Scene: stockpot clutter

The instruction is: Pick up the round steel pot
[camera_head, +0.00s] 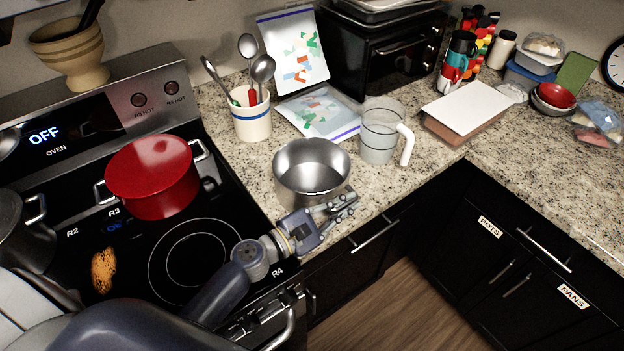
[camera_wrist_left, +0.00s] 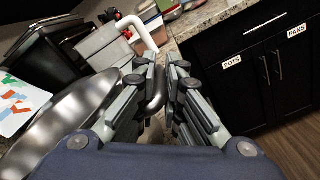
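The round steel pot (camera_head: 311,172) stands upright and empty on the granite counter, right of the stove. Its shiny side fills the left of the left wrist view (camera_wrist_left: 62,125). My left gripper (camera_head: 344,205) is at the pot's front right side, near the counter's front edge. In the left wrist view its fingers (camera_wrist_left: 162,78) are apart, with a dark curved metal handle (camera_wrist_left: 156,92) between them. The handle looks closer to the left finger; I cannot tell whether they touch. My right gripper is not in view.
A clear measuring jug (camera_head: 379,135) stands close behind the pot on the right. A utensil crock (camera_head: 251,119) and bagged items (camera_head: 318,115) are behind it. A red pot (camera_head: 155,178) sits on the stove at left. The right counter front is clear.

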